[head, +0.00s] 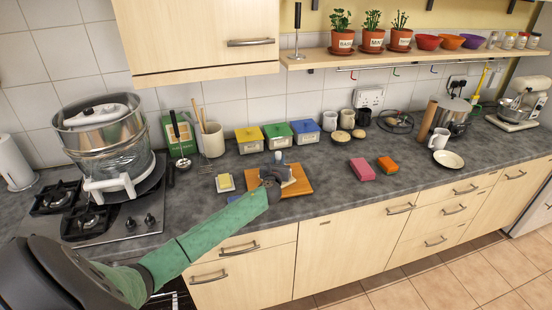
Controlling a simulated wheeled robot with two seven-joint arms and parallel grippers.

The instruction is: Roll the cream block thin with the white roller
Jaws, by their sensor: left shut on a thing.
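My left gripper (272,177), at the end of a green-sleeved arm, is low over a wooden board (302,186) on the counter. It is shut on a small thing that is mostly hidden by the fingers. A small grey and pale shape shows at the fingertips over the board; I cannot tell whether it is the white roller. A small cream-topped block (225,181) lies on the counter left of the board, apart from the gripper. No other cream block shows clearly. My right gripper is out of view.
A hob with a large steel pot (104,138) stands at the left. Yellow, green and blue boxes (277,135) line the wall behind the board. A pink block (361,169) and an orange block (387,165) lie to the right. The counter between board and pink block is clear.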

